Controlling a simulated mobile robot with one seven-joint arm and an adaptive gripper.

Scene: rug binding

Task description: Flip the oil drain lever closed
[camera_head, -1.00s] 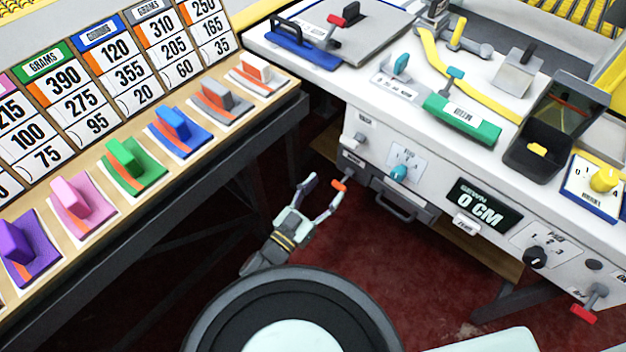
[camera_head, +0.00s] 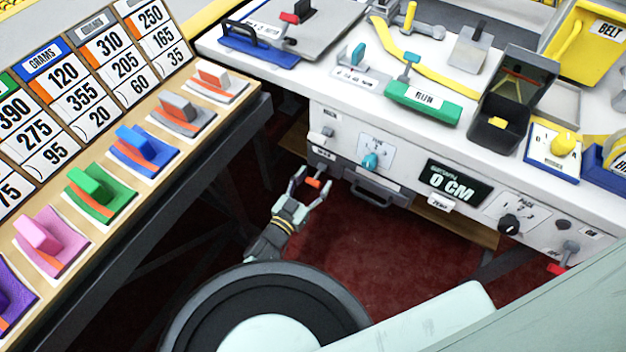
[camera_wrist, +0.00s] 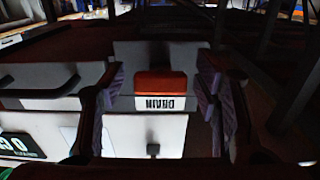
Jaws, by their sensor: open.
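The drain lever (camera_head: 314,183) has an orange-red end and sticks out from the lower left of the white machine's front. In the wrist view its red end (camera_wrist: 161,82) sits centred between my fingers, beside an upside-down label reading DRAIN (camera_wrist: 155,103). My gripper (camera_head: 311,180) is open, with one finger on each side of the lever end. In the wrist view a gap shows between the lever and each finger of my gripper (camera_wrist: 162,92). The lever's base is small and hard to make out.
A grey drawer handle (camera_head: 372,192) and a teal knob (camera_head: 370,161) are right of the lever. A display reading 0 CM (camera_head: 455,184) is farther right. The bench with coloured levers (camera_head: 140,150) is at left. Dark red floor (camera_head: 375,255) lies open below.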

